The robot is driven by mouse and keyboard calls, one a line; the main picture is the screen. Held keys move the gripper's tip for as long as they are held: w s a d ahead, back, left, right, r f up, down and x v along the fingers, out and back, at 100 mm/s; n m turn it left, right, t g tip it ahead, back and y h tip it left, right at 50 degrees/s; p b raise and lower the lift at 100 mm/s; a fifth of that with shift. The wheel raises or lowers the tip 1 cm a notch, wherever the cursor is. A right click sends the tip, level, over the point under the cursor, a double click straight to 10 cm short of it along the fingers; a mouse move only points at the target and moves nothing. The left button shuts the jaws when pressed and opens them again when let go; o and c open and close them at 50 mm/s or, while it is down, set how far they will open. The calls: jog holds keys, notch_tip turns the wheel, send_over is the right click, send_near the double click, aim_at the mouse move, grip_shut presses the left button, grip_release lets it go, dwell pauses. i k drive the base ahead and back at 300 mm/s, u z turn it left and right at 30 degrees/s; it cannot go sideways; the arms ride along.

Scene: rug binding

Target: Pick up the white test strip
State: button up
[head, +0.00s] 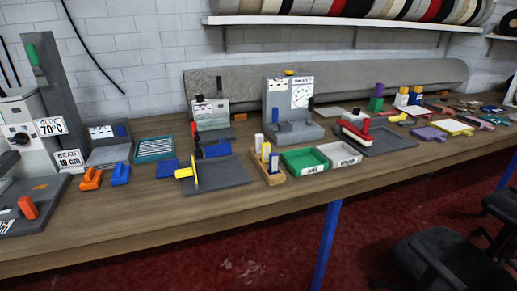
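A white upright strip (259,143), which looks like the white test strip, stands at the back left end of a small wooden holder (275,178) on the workbench. The lower end of the white strip is hidden in the holder. My gripper is not in view.
A green tray (291,163) and a white tray (331,154) sit right of the holder. A grey plate with a yellow-handled piece (184,173) lies left. A grey device with a dial (290,104) stands behind. The bench's front strip (215,206) is clear.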

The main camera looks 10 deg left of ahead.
aim_at(258, 138)
jog(key=u, duration=0.05)
jog(key=i, duration=1)
jog(key=z, duration=0.05)
